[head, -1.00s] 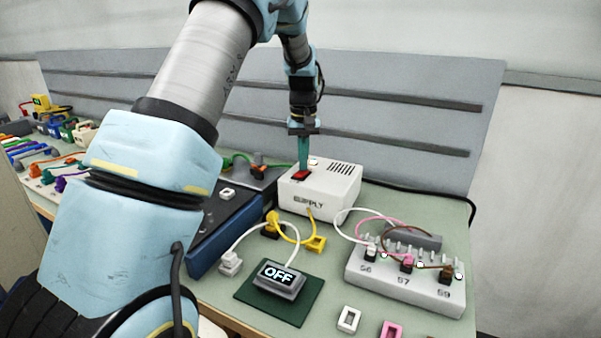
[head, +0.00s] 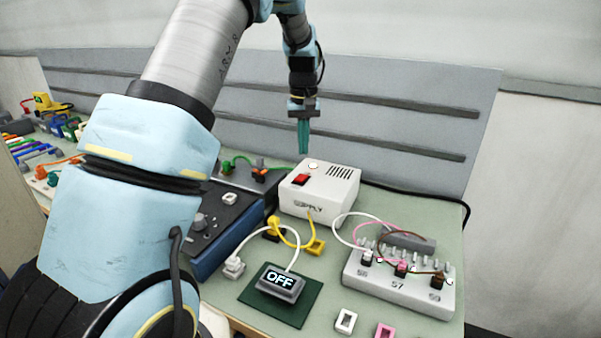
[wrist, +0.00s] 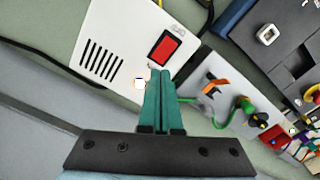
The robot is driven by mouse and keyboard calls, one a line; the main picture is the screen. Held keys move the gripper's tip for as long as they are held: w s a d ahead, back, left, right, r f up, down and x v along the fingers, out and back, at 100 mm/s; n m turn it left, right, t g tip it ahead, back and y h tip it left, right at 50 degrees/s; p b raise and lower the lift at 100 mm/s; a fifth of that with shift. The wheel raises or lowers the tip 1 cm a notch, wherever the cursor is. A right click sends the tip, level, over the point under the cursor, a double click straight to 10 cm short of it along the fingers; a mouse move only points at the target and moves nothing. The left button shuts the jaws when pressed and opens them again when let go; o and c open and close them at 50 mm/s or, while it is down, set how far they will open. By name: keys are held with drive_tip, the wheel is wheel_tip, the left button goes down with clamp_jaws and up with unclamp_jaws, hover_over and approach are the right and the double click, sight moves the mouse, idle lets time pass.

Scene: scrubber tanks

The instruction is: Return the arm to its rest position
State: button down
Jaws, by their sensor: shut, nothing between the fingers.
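My gripper (head: 303,136) is shut and empty. Its green fingers point down above the back edge of the white supply box (head: 318,208), apart from it. The box has a red rocker switch (head: 301,180), a round pale light (head: 313,165) and vent slots on top. In the wrist view the closed fingers (wrist: 161,75) reach toward the box, with the red switch (wrist: 165,48) just beyond their tips. My arm runs from the lower left up over the bench and down to the gripper.
A display reading OFF (head: 280,281) sits on a dark green mat (head: 297,312). A terminal block (head: 400,285) with several plugged leads stands at the right. A blue-sided panel box (head: 222,240) is left of the supply. A grey slotted back panel (head: 420,130) rises behind. Loose cables hang around the supply.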

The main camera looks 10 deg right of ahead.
drive_tip(key=s+a+r, duration=0.1)
drive_tip(key=s+a, duration=0.3)
drive_tip(key=a, duration=0.4)
drive_tip(key=s+a, duration=0.3)
drive_tip(key=a, duration=0.5)
drive_tip(key=s+a+f+t, duration=0.1)
drive_tip(key=s+a, duration=0.9)
drive_tip(key=s, duration=0.4)
drive_tip(key=shift+a+f+n+t+b, duration=0.15)
drive_tip(key=shift+f+n+t+b, duration=0.15)
drive_tip(key=shift+n+b, duration=0.1)
